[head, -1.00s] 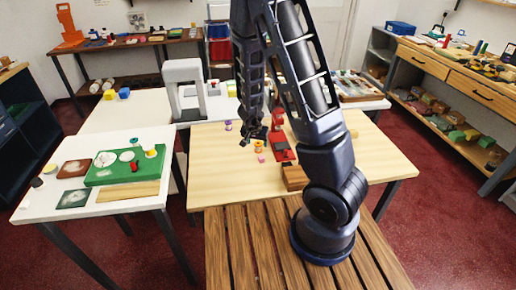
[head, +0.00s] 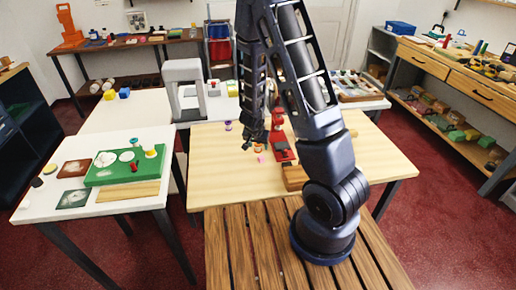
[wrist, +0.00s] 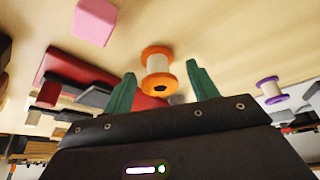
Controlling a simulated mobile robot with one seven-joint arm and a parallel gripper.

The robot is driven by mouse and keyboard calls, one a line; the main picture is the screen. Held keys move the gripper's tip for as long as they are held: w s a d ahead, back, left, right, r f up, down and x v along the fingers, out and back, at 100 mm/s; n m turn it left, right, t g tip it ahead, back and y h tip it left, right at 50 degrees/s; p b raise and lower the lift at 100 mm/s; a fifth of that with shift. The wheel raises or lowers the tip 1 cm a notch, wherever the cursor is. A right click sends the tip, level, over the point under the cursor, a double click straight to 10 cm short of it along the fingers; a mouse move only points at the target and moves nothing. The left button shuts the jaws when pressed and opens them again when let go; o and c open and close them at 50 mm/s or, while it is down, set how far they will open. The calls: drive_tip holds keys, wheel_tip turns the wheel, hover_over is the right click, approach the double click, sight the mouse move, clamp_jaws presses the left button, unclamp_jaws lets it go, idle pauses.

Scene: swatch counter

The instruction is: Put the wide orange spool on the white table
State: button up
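The wide orange spool (wrist: 157,62), with orange flanges and a pale middle, stands on the light wooden table (head: 215,170). In the head view only a bit of orange shows beside my gripper (head: 252,142). In the wrist view my gripper (wrist: 161,78) is open, with one green finger on each side of the spool and gaps between. I cannot tell how far the spool lies within the fingers. A white table (head: 40,205) stands at the left, and another white surface (head: 135,112) lies behind it.
A pink block (wrist: 94,20) and a red device (wrist: 75,75) lie near the spool. A purple-ended spool (wrist: 271,90) stands to the right in the wrist view. The left white table carries a green board (head: 110,178), dark tiles and a wooden strip.

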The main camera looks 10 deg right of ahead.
drive_tip(key=c, duration=1)
drive_tip(key=shift+o, duration=0.2)
drive_tip(key=shift+r, duration=0.2)
drive_tip(key=shift+r, duration=9.3)
drive_tip(key=w+d+f, duration=0.1)
drive_tip(key=w+d, duration=0.2)
drive_tip(key=w, duration=0.4)
drive_tip(key=w+d+f+n, duration=0.1)
drive_tip(key=w+d, duration=0.3)
drive_tip(key=w, duration=0.4)
drive_tip(key=w+d+f+n, duration=0.1)
drive_tip(key=w+d, duration=0.3)
drive_tip(key=w, duration=0.4)
drive_tip(key=shift+f+y, duration=0.4)
drive_tip(key=shift+f, duration=0.4)
drive_tip(key=shift+r, duration=0.1)
